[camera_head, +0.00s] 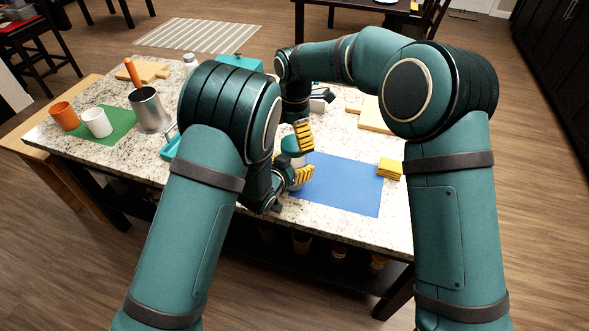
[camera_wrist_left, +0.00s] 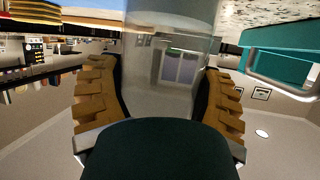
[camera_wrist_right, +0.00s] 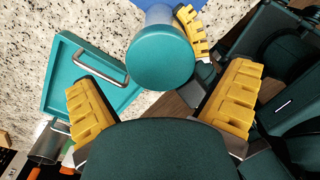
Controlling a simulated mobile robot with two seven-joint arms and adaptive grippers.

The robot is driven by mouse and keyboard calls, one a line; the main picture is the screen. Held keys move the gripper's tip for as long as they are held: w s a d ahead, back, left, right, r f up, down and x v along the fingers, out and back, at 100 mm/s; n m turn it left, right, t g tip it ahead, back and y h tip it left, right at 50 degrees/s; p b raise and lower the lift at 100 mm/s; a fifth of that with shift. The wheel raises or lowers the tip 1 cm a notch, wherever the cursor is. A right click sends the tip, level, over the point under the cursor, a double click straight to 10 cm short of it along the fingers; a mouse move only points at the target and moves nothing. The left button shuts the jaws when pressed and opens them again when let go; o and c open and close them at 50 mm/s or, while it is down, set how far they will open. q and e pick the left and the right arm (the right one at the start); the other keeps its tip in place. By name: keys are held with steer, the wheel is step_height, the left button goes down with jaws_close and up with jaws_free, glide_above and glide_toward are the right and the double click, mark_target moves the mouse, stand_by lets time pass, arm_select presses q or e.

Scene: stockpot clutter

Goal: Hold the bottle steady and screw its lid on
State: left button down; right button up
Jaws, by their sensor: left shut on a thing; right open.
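The bottle is a pale, shiny cylinder that fills the space between the fingers of my left gripper in the left wrist view (camera_wrist_left: 172,70). My left gripper (camera_head: 297,177) is shut on it. The round teal lid (camera_wrist_right: 162,57) sits on top of the bottle in the right wrist view, and it shows partly in the head view (camera_head: 291,145). Whether its thread is engaged cannot be told. My right gripper (camera_wrist_right: 163,105) is open above the lid, its fingers spread and apart from it. A yellow finger of my left gripper shows beside the bottle there.
A blue mat (camera_head: 345,185) and a yellow sponge stack (camera_head: 390,169) lie to the right. A teal tray with a metal handle (camera_wrist_right: 62,85) is close by the bottle. A steel pot (camera_head: 149,110), an orange cup (camera_head: 64,116) and a white cup (camera_head: 97,123) stand left.

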mark_target(294, 143)
steer(key=shift+f, duration=1.8)
steer(key=shift+c, duration=0.3)
steer(key=c, duration=1.2)
steer(key=o, duration=1.3)
steer(key=shift+c, duration=0.2)
steer(key=shift+r, duration=2.3)
step_height(294, 143, up, 12)
